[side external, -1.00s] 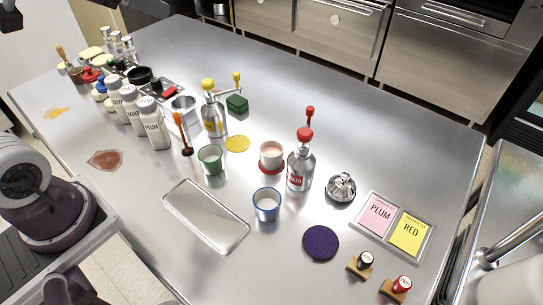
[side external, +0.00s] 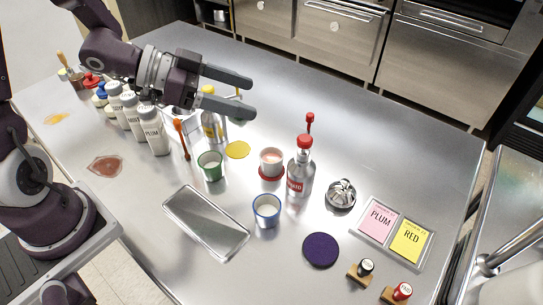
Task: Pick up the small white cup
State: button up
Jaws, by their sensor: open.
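Three small cups stand upright on the steel table. A white cup with a blue rim (side external: 266,211) is nearest the front. A white cup with a green band (side external: 210,166) stands to its upper left. A pale cup with pinkish contents (side external: 271,162) stands on a red disc, close beside the red-topped bottle (side external: 300,173). I cannot tell which is the small white cup meant. My gripper (side external: 253,97) is open and empty, with its fingers pointing right. It is above the table, apart from all three cups.
A metal tray (side external: 206,222) lies left of the blue-rimmed cup. A purple disc (side external: 321,250), a lidded metal pot (side external: 341,194) and a PLUM/RED card holder (side external: 360,229) are to the right. White bottles (side external: 153,131) crowd the left. The back right table is clear.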

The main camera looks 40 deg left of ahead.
send_near(265, 158)
jog(key=d, duration=0.1)
jog(key=w+d, duration=0.1)
jog(key=d, duration=0.1)
jog(key=d+f, duration=0.1)
jog(key=shift+w+d, duration=0.2)
jog(key=shift+w, duration=0.2)
jog(key=x, duration=0.5)
jog(key=shift+r, duration=0.15)
grip_shut()
jog(key=shift+r, duration=0.15)
notch_tip(265, 158, up, 10)
dwell(2.6)
